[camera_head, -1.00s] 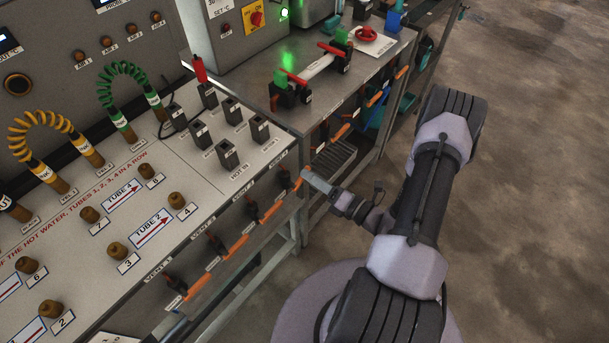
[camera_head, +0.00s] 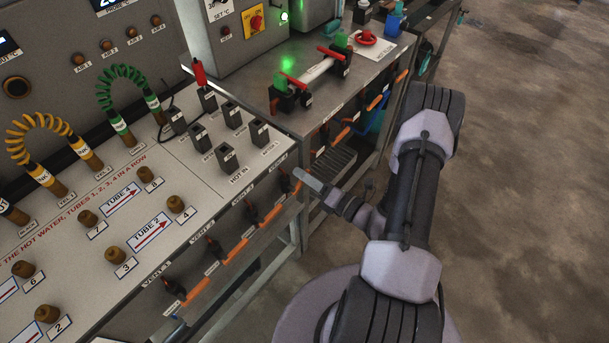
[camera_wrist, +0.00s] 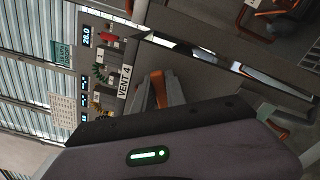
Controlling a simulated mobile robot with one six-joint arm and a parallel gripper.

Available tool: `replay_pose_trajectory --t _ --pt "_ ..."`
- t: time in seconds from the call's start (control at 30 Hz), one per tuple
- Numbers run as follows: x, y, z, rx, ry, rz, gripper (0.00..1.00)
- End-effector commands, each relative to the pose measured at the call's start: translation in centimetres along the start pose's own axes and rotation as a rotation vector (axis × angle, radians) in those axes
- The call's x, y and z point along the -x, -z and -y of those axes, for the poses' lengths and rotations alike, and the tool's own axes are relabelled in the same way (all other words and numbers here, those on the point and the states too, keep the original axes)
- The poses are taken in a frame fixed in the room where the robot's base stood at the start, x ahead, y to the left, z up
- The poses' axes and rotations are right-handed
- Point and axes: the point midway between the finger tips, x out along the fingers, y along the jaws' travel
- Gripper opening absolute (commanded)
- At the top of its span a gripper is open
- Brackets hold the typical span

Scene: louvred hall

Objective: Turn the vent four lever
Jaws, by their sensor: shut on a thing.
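The vent four lever (camera_head: 297,188) is an orange handle on a dark valve body at the right end of the row under the panel's front edge. The "VENT 4" label (camera_head: 277,170) sits just above it. My gripper (camera_head: 301,176) reaches the handle from the right and is shut on it. In the wrist view the orange handle (camera_wrist: 157,88) shows beside the grey fingers (camera_wrist: 170,92), with the "VENT 4" label (camera_wrist: 125,80) to its left. The fingers hide part of the handle.
Other orange vent levers (camera_head: 238,249) run along the same edge to the lower left. A bench (camera_head: 322,101) with red-handled valves stands beyond. Black switches (camera_head: 228,157) stand on the panel top. The concrete floor (camera_head: 530,200) at right is clear.

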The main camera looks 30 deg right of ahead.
Motion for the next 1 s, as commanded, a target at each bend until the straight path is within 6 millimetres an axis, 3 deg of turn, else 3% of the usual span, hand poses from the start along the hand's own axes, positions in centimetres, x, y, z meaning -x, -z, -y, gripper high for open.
replay_pose_trajectory --t 1.0 --pt "0.0 0.7 2.4 -0.537 0.0 0.0 0.0"
